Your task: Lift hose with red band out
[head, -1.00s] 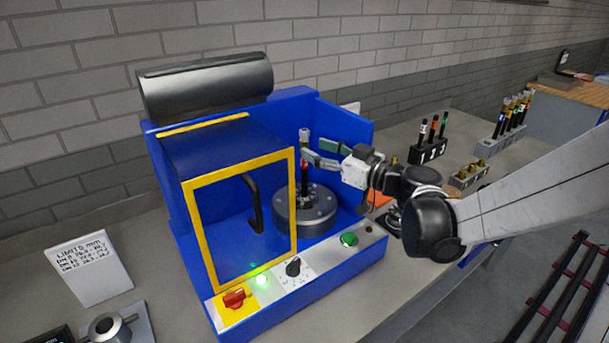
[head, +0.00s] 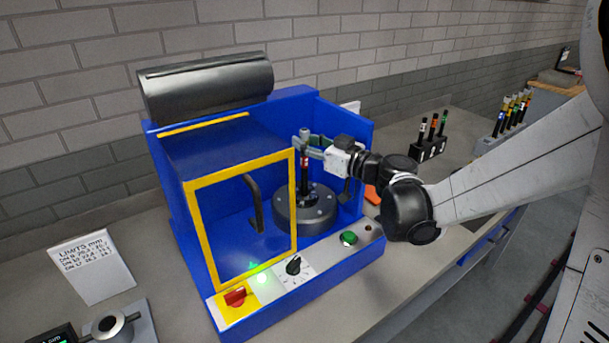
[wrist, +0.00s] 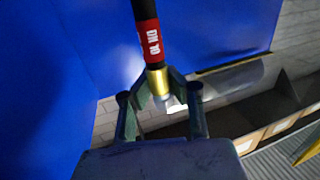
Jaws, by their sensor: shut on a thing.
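The black hose with the red band (head: 304,162) stands upright over the round grey die head (head: 305,215) inside the blue machine. Its lower end meets the die head's centre; I cannot tell how deep it sits. My gripper (head: 306,144) reaches in from the right and is shut on the hose near its upper end, above the red band. In the wrist view the red band with white lettering (wrist: 148,38) and the brass fitting (wrist: 157,80) show clearly. My fingers (wrist: 160,100) close around the fitting end there.
The yellow-framed guard (head: 188,215) stands just left of the hose. The machine's blue side wall (head: 345,130) is close behind my gripper. A black rack with several hoses (head: 428,150) and a grey rack (head: 492,143) stand on the bench to the right. Space above the die head is open.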

